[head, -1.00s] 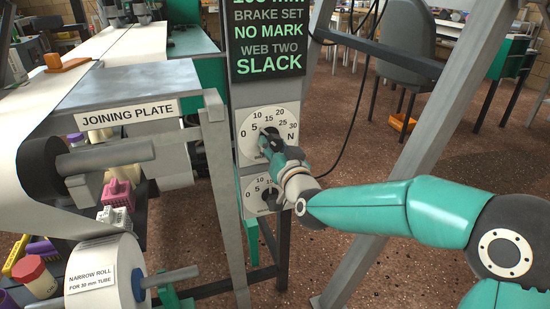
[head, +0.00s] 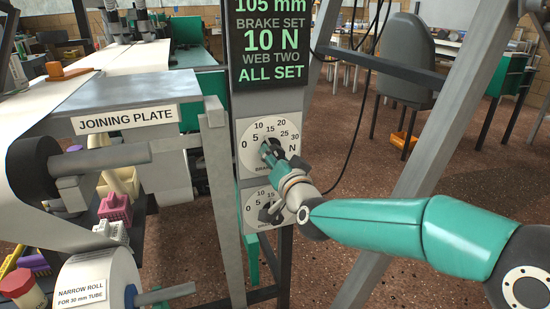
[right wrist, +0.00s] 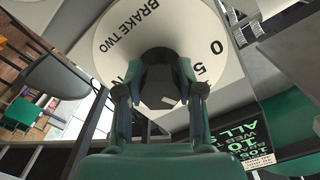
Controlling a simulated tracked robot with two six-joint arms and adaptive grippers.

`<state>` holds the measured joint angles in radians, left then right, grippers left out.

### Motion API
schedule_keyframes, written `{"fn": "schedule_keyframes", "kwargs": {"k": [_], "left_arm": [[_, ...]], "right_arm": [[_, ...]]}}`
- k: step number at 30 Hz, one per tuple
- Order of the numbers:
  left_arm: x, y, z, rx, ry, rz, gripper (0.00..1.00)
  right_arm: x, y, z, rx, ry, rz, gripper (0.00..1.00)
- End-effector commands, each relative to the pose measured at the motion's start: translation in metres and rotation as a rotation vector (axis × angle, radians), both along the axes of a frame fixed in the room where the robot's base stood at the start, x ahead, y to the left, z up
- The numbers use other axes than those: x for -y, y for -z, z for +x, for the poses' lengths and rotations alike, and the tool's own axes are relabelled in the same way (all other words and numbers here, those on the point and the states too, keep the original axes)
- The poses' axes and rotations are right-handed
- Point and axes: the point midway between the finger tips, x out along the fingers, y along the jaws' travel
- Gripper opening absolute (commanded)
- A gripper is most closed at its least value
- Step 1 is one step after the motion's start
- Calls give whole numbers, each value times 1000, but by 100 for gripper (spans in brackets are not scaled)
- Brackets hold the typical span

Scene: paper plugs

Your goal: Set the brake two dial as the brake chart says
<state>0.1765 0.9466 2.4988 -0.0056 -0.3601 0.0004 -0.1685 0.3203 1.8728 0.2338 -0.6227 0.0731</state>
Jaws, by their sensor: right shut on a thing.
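The brake two dial (head: 259,135) is the upper white scale plate on the grey post. Its lettering reads BRAKE TWO in the right wrist view (right wrist: 110,45). My right gripper (head: 273,152) is shut on its dark knob (right wrist: 160,78), one finger on each side. The gripper hides much of the knob and pointer. The display (head: 268,45) above reads 105 mm, BRAKE SET 10 N, WEB TWO ALL SET. No brake chart can be made out. My left gripper is not in view.
A second, lower dial (head: 257,198) sits just below, partly behind my right wrist. The joining plate (head: 125,85) and narrow roll (head: 95,280) stand left. A slanted grey strut (head: 440,110) and hanging black cable are at right, with a chair (head: 405,60) behind.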

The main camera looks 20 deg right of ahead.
Motion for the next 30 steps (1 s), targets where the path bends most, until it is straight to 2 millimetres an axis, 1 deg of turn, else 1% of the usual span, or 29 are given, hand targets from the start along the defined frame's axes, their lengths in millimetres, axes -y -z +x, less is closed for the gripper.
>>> {"fn": "schedule_keyframes", "kwargs": {"k": [1,3,5,13,17,20,23,30], "left_arm": [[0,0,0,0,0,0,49],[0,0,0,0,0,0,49],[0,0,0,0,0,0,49],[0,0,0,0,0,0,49],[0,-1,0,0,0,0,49],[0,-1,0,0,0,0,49],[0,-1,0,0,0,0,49],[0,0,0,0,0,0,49]], "right_arm": [[2,0,0,-1,3,1,42],[2,0,0,-1,3,1,54],[1,0,0,0,2,0,63],[1,0,0,0,1,-1,63],[1,0,-4,1,1,-1,63],[1,-1,-14,2,1,-1,63],[2,0,-30,1,1,-1,63],[3,0,-79,1,0,0,63]]}}
